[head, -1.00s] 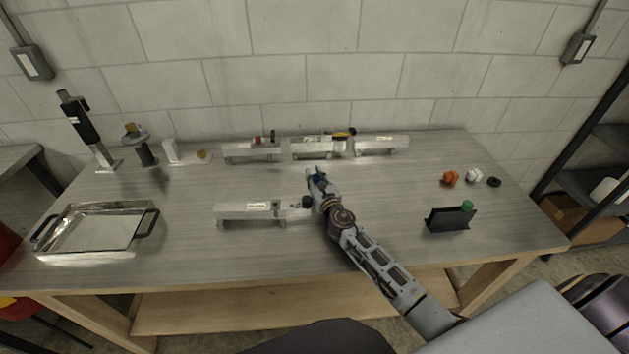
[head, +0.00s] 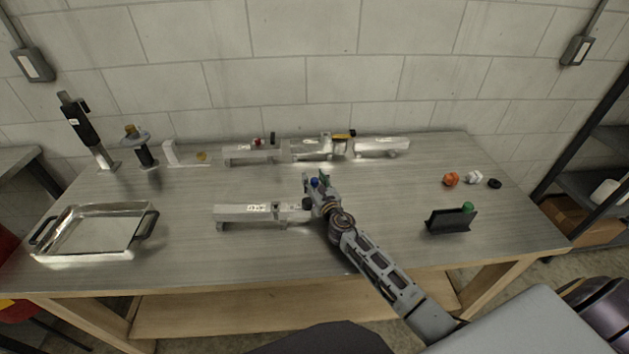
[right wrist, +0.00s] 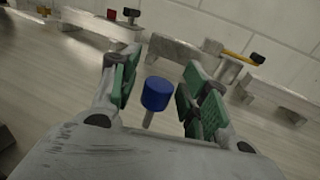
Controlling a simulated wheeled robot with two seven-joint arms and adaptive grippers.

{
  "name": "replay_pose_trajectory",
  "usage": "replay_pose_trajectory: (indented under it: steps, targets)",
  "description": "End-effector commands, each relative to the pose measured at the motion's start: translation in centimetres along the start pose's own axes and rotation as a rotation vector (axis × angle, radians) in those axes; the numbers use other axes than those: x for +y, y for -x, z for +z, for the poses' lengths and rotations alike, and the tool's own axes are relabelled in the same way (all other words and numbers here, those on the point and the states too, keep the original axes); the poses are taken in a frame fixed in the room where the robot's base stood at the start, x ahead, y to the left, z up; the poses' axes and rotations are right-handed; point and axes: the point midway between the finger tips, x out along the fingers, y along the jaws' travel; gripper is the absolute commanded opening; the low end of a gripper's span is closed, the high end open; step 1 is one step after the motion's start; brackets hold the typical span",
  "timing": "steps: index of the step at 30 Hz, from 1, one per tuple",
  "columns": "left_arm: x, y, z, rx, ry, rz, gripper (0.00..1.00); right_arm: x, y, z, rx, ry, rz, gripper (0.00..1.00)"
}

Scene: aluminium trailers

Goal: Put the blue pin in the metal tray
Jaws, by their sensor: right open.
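The blue pin (right wrist: 157,94) has a blue cap on a thin pale shank and stands upright between the green pads of my open right gripper (right wrist: 155,98) in the right wrist view. No contact with either pad shows. In the head view the blue cap (head: 315,182) shows small at the tip of my right gripper (head: 318,180), beside the right end of the front aluminium bar; what supports the pin is hidden. The metal tray (head: 147,213), shiny with black handles, sits empty at the table's left front. My left gripper is not in view.
The front aluminium bar (head: 245,213) lies left of my right gripper. Several aluminium pieces (head: 252,155) line the back. A black holder (head: 448,222) with a green cap and small orange, white and black parts (head: 451,179) are at right. The table between tray and bar is clear.

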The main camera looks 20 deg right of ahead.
Motion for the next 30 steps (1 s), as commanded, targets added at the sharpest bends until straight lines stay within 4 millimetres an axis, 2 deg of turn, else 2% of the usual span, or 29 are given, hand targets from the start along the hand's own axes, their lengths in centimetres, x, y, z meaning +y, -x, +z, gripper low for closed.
replay_pose_trajectory:
  steps: [10, 30]
  targets:
    - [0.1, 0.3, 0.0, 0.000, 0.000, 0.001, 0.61, 0.0, 0.1, 0.3, 0.000, -0.001, 0.000, 0.45]
    - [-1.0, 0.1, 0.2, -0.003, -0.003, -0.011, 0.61, 0.0, 5.7, 0.2, 0.001, 0.001, 0.000, 0.45]
